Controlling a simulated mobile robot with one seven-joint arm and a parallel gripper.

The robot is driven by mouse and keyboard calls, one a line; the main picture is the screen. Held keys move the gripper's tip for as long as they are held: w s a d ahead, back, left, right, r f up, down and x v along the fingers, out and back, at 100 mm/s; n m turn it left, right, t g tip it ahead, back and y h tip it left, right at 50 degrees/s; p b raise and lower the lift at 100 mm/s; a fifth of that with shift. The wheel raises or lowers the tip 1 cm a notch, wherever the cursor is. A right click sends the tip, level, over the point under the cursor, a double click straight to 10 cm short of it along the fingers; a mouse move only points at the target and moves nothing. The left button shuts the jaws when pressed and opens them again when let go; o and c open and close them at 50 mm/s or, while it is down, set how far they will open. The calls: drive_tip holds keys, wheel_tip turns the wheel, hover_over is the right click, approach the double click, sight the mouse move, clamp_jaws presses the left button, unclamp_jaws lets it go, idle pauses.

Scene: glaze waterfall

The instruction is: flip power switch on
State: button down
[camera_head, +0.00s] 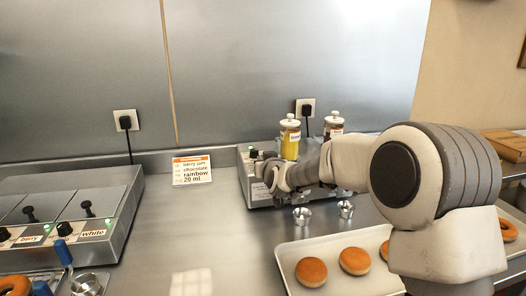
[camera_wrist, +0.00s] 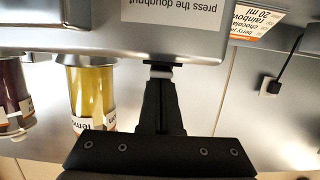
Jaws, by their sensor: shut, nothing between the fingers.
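The grey metal dispenser (camera_head: 243,177) stands at the back of the counter, with two jars on it. My gripper (camera_head: 268,172) is at the dispenser's left front, close below and right of that knob. In the wrist view my gripper (camera_wrist: 159,76) is shut and empty, its tips against or very near a small dark part at the panel's edge. Contact cannot be told. The panel (camera_wrist: 218,40) carries a "press the doughnut" label, upside down there.
A yellow jar (camera_head: 289,139) and a dark jar (camera_head: 333,126) stand on the dispenser. A recipe card (camera_head: 192,170) stands to its left. Small metal cups (camera_head: 301,215) and a doughnut tray (camera_head: 290,258) are in front. Another metal unit (camera_head: 118,222) is at left. Mid-counter is clear.

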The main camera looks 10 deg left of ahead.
drive_tip(key=r, duration=0.1)
drive_tip(key=r+p, duration=0.1)
drive_tip(key=r, duration=0.2)
drive_tip(key=shift+w, duration=0.25)
drive_tip(key=r+v, duration=0.1)
drive_tip(key=v, duration=0.8)
drive_tip(key=shift+r, duration=0.4)
drive_tip(key=shift+s, duration=0.2)
drive_tip(key=s+d+r+m+g+h+p, duration=0.1)
drive_tip(key=s+d+r+g+h+p, duration=0.15)
drive_tip(key=s+d, duration=0.55)
drive_tip(key=s+d+r+m+g+h+p, duration=0.1)
drive_tip(key=s+d+r+h+p, duration=0.15)
drive_tip(key=s+d, duration=0.55)
drive_tip(key=s+d+f+m+g+p, duration=0.1)
drive_tip(key=s+d+g+p, duration=0.1)
drive_tip(key=s+d, duration=0.3)
drive_tip(key=s+d+f+m+g+h+p, duration=0.1)
drive_tip(key=s+d, duration=0.5)
drive_tip(key=s, duration=0.8)
drive_tip(key=shift+f+m+g+h+p, duration=0.15)
drive_tip(key=shift+m+g+h+p, duration=0.15)
drive_tip(key=shift+m+g+p, duration=0.4)
